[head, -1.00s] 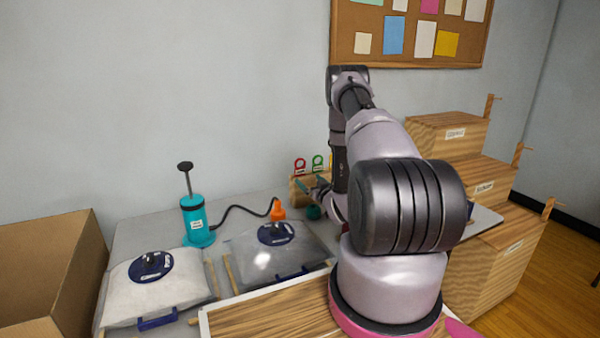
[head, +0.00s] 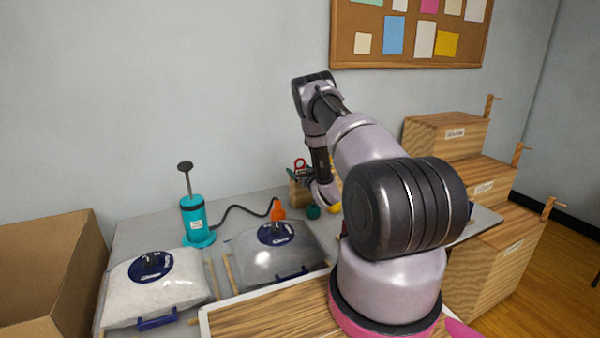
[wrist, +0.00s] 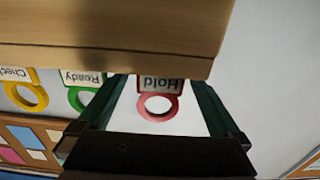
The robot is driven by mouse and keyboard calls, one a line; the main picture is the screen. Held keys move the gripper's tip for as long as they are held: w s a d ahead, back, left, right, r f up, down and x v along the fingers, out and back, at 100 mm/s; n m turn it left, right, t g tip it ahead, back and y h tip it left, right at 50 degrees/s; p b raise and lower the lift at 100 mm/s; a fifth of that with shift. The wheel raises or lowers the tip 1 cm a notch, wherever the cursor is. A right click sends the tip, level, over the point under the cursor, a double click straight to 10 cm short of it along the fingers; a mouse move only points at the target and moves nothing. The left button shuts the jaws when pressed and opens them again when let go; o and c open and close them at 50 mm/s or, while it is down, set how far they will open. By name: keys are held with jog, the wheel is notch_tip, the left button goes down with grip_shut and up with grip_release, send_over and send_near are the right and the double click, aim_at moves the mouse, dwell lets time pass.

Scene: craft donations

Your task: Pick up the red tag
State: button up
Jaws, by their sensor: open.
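The red tag (head: 300,165) stands in the wooden holder (head: 297,192) at the back of the table. In the wrist view the picture is upside down, and the red tag (wrist: 158,98) shows a ring and a label reading "Hold". My gripper (wrist: 158,92) is open, with one teal finger on each side of the red tag and a gap on both sides. I see no contact. The holder's wooden face (wrist: 110,30) fills the top of the wrist view. In the head view my arm hides much of the holder.
A green "Ready" tag (wrist: 80,97) and a yellow "Check" tag (wrist: 28,98) are beside the red one. Wooden boxes (head: 445,137) stand right.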

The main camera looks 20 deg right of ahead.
jog(key=c, duration=1.4)
